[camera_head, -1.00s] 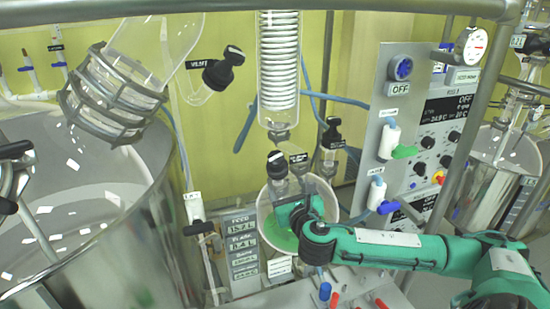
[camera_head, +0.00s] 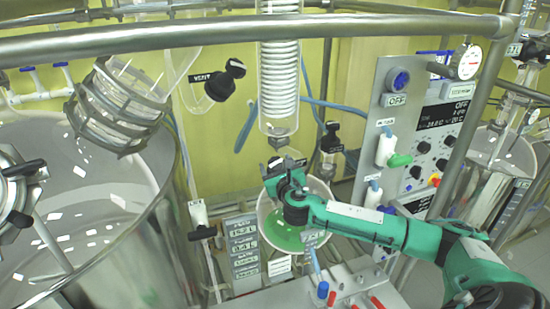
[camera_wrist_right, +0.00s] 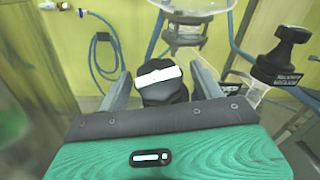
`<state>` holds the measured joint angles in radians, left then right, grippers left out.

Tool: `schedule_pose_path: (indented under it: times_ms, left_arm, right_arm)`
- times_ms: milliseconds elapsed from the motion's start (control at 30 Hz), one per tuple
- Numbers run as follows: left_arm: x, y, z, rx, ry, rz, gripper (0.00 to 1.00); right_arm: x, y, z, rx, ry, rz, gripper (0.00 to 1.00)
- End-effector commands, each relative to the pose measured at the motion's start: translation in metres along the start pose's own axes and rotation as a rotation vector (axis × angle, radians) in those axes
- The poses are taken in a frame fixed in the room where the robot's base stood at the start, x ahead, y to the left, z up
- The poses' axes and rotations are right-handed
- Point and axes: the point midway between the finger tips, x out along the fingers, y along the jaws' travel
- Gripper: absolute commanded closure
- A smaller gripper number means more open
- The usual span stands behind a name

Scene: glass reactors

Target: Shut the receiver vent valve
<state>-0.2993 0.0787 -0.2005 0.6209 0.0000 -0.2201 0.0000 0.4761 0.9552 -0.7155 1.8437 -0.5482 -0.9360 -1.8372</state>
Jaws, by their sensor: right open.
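A black valve knob with a white bar on its top (camera_wrist_right: 158,78) stands between the fingers of my right gripper (camera_wrist_right: 158,68) in the right wrist view. The fingers are open on either side of it, and contact cannot be told. In the head view my right gripper (camera_head: 277,168) is at the valve under the glass coil, above the round receiver flask (camera_head: 268,222) with green liquid, and hides much of that valve. Another black-knobbed valve with a black label (camera_wrist_right: 284,58) stands to the right; it also shows in the head view (camera_head: 331,138). Its label is too blurred to read. My left gripper is out of view.
The glass coil condenser (camera_head: 279,85) hangs above the gripper. A vent valve (camera_head: 222,82) is at upper left. A large reactor vessel (camera_head: 110,245) fills the left. A control panel (camera_head: 415,125) with green and blue taps stands right. A metal rail (camera_head: 230,33) crosses the top.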

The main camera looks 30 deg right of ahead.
Motion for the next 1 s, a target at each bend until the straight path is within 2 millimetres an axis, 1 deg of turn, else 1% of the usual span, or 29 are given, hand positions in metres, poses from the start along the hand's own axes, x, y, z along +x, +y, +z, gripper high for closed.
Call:
schedule_pose_path:
  times_ms: [33,200,500,533,600,667,700,733,767,1000]
  left_arm:
    - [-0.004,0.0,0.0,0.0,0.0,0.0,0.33]
    - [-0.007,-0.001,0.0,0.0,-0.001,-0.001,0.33]
    - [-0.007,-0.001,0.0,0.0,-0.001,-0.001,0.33]
    - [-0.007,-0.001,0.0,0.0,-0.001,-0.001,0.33]
    - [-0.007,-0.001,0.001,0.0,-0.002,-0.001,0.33]
    - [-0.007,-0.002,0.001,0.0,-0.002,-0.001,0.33]
    - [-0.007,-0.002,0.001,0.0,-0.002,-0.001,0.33]
    - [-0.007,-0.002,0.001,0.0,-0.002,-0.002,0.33]
    - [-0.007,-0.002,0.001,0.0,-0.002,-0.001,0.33]
    - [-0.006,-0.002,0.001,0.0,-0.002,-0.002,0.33]
  right_arm:
    - [0.005,0.0,0.002,0.001,0.0,-0.001,0.33]
    - [0.015,0.0,0.0,0.0,0.0,0.0,0.33]
    - [0.016,0.0,0.0,0.0,0.0,0.001,0.33]
    - [0.016,0.0,0.0,0.0,0.0,0.001,0.35]
    - [0.016,0.0,0.0,0.0,0.0,0.001,0.49]
    - [0.016,0.0,0.0,0.0,0.0,0.001,0.61]
    - [0.016,0.0,0.0,0.0,0.0,0.0,0.69]
    - [0.016,0.0,0.0,0.0,0.0,0.0,0.74]
    - [0.016,0.0,0.0,0.0,0.0,0.0,0.78]
    - [0.016,0.0,-0.001,0.01,0.001,-0.014,0.78]
